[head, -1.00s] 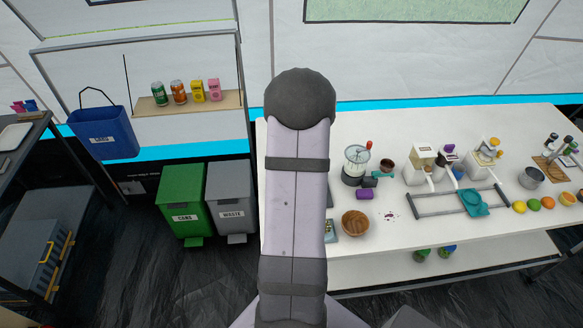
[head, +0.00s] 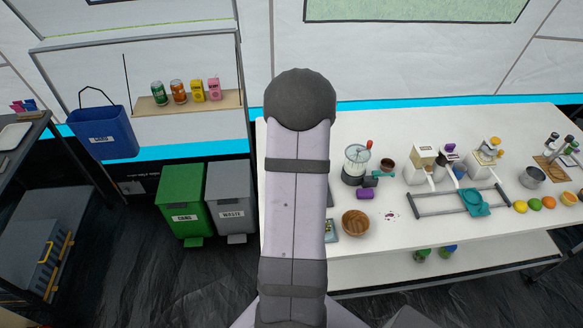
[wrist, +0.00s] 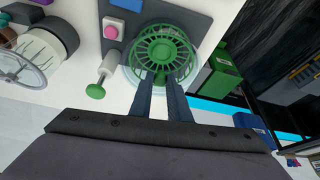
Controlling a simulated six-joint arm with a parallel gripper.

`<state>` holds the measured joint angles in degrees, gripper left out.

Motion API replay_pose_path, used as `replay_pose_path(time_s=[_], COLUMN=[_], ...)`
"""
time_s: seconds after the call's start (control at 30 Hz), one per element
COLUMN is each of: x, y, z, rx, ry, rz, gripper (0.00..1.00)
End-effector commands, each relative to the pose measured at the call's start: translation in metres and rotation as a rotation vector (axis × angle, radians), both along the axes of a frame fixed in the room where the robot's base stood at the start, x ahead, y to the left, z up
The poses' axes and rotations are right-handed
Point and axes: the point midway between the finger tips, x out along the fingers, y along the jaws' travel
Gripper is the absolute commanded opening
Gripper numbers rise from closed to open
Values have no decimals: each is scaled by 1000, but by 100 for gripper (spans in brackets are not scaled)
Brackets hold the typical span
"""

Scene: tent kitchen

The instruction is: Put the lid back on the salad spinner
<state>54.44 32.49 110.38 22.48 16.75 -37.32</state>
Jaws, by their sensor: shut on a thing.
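In the wrist view, a round green spoked piece (wrist: 162,52) shows with a clear rim around it; it looks like the salad spinner. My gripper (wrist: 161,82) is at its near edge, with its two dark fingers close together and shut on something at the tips. The held part is small and mostly hidden by the fingers, and I cannot make out a separate lid outline. In the head view my arm hides the gripper and the spinner.
Next to the spinner lie a dark board (wrist: 196,22), a pink-topped block (wrist: 111,31) and a white rod with a green knob (wrist: 95,91). A clear drum-like device (wrist: 22,62) is at left.

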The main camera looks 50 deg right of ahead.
Motion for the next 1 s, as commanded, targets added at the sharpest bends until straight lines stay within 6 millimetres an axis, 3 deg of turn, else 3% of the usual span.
replay_pose_path(time_s=[0.47,0.5,0.57,0.77,0.87,1.0], x=[0,0,0,0,0,0], y=[0,0,0,0,0,0], z=[0,0,0,0,0,0], rx=[-2,-2,-1,-1,0,0], ry=[0,0,-1,-1,0,0], rz=[1,1,1,0,0,0], gripper=[0,26,38,38,57,57])
